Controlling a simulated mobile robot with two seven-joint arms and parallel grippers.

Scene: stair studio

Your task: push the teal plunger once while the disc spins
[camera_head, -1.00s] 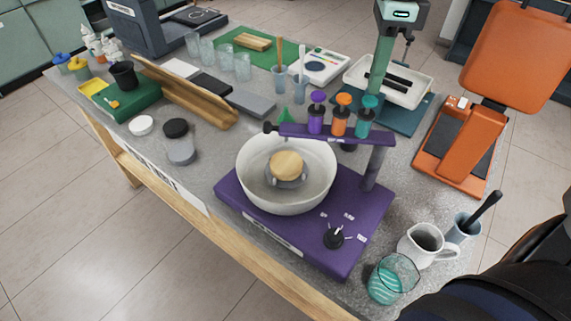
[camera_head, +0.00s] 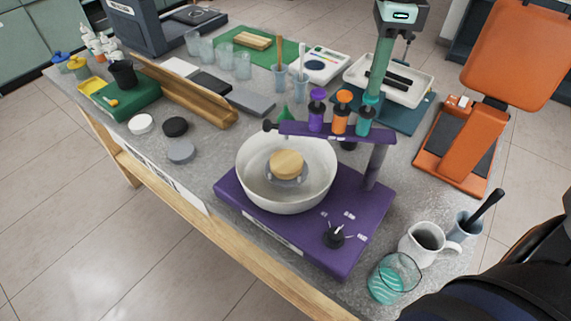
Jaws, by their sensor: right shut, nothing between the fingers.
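The teal plunger (camera_head: 363,119) stands upright at the right end of a row of three on a purple arm (camera_head: 345,134) over the spin machine. A purple plunger (camera_head: 317,111) and an orange plunger (camera_head: 341,114) stand to its left. The round tan disc (camera_head: 287,164) sits in the white bowl (camera_head: 256,198); I cannot tell from these frames whether it spins. A black dial (camera_head: 334,237) is on the purple base (camera_head: 291,236). A dark part of my right arm fills the lower right corner, well apart from the plungers; its fingers cannot be made out. My left gripper is not in view.
A white pitcher (camera_head: 421,245), a grey-blue cup (camera_head: 464,229) and a glass with teal liquid (camera_head: 386,286) stand right of the base. An orange hinged press (camera_head: 462,150) is at the right. Bare grey tabletop lies left of the base.

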